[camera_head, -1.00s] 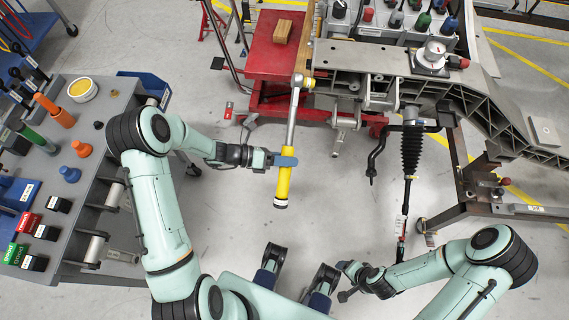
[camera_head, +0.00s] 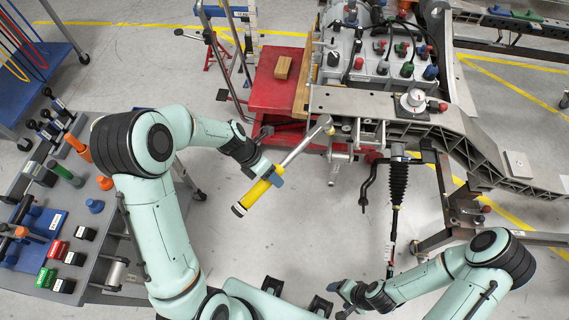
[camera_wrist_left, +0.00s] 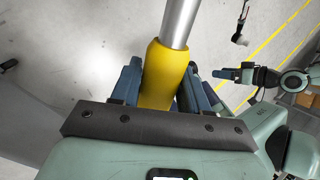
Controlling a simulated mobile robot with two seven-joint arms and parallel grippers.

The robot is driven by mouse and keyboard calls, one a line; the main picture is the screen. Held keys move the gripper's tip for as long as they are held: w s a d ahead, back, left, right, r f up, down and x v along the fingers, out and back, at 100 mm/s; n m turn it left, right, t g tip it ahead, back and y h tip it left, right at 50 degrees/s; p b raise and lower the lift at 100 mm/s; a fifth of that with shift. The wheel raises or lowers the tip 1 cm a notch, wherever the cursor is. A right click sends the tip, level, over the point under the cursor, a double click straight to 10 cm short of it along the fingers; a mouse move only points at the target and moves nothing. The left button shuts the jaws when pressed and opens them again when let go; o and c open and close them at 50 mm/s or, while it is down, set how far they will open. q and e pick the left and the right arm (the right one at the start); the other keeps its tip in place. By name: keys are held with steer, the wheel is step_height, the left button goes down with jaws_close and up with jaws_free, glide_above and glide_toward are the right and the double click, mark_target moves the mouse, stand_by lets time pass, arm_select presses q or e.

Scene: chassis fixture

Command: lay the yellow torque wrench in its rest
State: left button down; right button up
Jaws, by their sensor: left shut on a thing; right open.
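The torque wrench has a yellow handle (camera_head: 251,197) and a silver shaft (camera_head: 302,147). My left gripper (camera_head: 273,175) is shut on it where the handle meets the shaft. In the head view it lies diagonally, its head (camera_head: 327,124) at the upper right, close to the left end of the grey chassis beam (camera_head: 380,106); I cannot tell whether they touch. The left wrist view shows the yellow handle (camera_wrist_left: 163,75) between the blue fingers. My right gripper (camera_head: 345,298) is open and empty at the lower middle. I cannot make out which thing is the wrench's rest.
A grey tool cart (camera_head: 85,215) at the left carries a blue tray (camera_head: 35,232), several coloured blocks and several handled tools. A red stand (camera_head: 275,90) holds a wooden block (camera_head: 283,67) beside the chassis. Open floor lies between the cart and the chassis.

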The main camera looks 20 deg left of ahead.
arm_select(q)
steer(key=s+a+f+m+y+b, duration=0.1)
steer(key=s+a+f+y+b, duration=0.25)
steer(key=a+f, duration=0.4)
steer(key=a+r+y+b, duration=0.1)
steer(key=a+b, duration=0.1)
steer(key=a, duration=0.6)
steer(key=a+r+g+y+b, duration=0.1)
steer(key=a+r+b, duration=0.1)
steer(key=a, duration=0.6)
steer(key=shift+s+a, duration=0.25)
steer(key=shift+a, duration=0.05)
arm_select(e)
steer(key=s+f, duration=0.3)
steer(key=f, duration=0.6)
steer(key=shift+s+f, duration=0.3)
arm_select(q)
steer(key=shift+f, duration=0.1)
